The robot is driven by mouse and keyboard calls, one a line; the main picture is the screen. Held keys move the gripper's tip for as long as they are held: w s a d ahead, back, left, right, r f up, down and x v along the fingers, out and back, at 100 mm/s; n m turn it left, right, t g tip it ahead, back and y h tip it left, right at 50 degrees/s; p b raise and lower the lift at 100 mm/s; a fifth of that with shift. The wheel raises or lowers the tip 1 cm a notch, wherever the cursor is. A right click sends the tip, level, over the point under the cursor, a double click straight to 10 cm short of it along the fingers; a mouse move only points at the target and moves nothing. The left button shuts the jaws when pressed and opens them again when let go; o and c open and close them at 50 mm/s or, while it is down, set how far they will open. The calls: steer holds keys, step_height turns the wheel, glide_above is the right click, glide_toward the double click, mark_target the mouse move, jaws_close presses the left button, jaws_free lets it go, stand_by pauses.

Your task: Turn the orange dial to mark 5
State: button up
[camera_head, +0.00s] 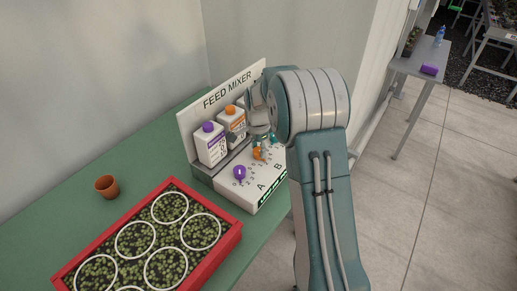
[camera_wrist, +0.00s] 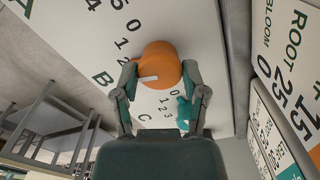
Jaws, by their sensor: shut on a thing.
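The orange dial (camera_wrist: 160,62) sits on the sloped white panel of the feed mixer (camera_head: 262,182). In the wrist view my gripper (camera_wrist: 160,77) has one finger on each side of the dial and is shut on it. The dial's white pointer line faces the left finger, on the side of the letter B. The marks 0, 1 and 2 show beside the dial; the left finger hides the higher ones, so I cannot read the pointed mark. In the head view the orange dial (camera_head: 258,154) shows just below my gripper (camera_head: 259,143).
A purple dial (camera_head: 239,173) stands to the left on the panel. A teal dial (camera_wrist: 183,112) is close to my right finger. White bottles with a purple cap (camera_head: 210,145) and an orange cap (camera_head: 232,125) stand behind. A red seedling tray (camera_head: 228,243) and a clay pot (camera_head: 107,187) are on the green bench.

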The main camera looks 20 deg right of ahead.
steer(key=n, duration=0.5)
steer(key=shift+f, duration=0.1)
steer(key=n, duration=0.9)
steer(key=shift+n, duration=2.2)
steer(key=shift+w, duration=0.1)
steer(key=o, duration=1.2)
steer(key=shift+c, duration=0.2)
